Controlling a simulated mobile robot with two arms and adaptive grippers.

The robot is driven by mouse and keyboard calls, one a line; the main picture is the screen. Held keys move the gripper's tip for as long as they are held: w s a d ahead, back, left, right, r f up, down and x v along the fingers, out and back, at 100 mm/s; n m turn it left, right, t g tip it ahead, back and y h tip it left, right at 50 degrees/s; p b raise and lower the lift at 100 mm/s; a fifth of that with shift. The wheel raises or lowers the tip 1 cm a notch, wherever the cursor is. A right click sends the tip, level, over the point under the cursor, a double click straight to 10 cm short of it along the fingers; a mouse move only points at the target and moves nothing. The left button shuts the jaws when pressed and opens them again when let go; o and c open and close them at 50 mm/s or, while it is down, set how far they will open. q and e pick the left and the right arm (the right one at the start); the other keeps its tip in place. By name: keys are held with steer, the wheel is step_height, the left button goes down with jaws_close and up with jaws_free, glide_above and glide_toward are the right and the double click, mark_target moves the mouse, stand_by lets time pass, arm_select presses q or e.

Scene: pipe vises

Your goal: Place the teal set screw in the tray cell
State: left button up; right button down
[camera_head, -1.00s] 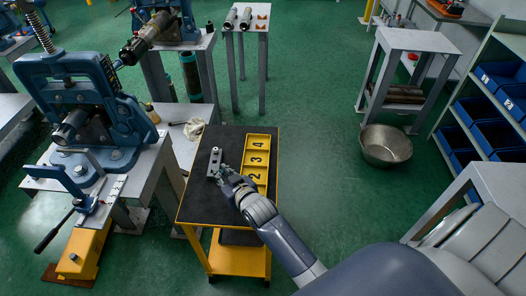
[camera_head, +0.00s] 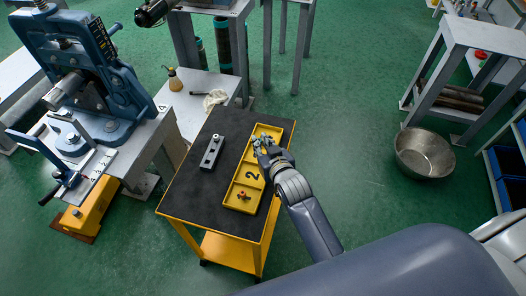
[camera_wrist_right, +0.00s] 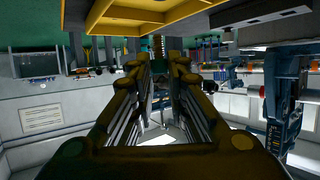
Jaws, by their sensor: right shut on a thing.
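The yellow tray (camera_head: 230,194) lies on the black top of a yellow cart, its cells in a row. Its number 2 shows. My right gripper (camera_head: 262,141) is over the far part of the tray, and its hand covers part of the cells there. It is shut on the teal set screw, a small greenish bit at the fingertips, mostly hidden. In the right wrist view the two fingers (camera_wrist_right: 160,72) close in, with a dark teal spot between them. I cannot tell whether the screw touches the tray. My left gripper is not in view.
A grey metal block with holes (camera_head: 212,152) lies left of the tray. A small red part (camera_head: 243,196) sits in the nearest cell. A blue vise (camera_head: 85,75) stands on the left bench. A metal bowl (camera_head: 424,153) is on the floor at right.

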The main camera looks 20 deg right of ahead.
steer(key=shift+d+f, duration=0.1)
steer(key=shift+f, duration=2)
steer(key=c, duration=1.6)
jaws_free()
steer(key=shift+o, duration=0.2)
steer(key=shift+s+r, duration=0.15)
steer(key=v, duration=1.1)
steer(key=shift+s, duration=0.3)
steer(key=shift+r, duration=0.15)
steer(key=shift+d, duration=0.1)
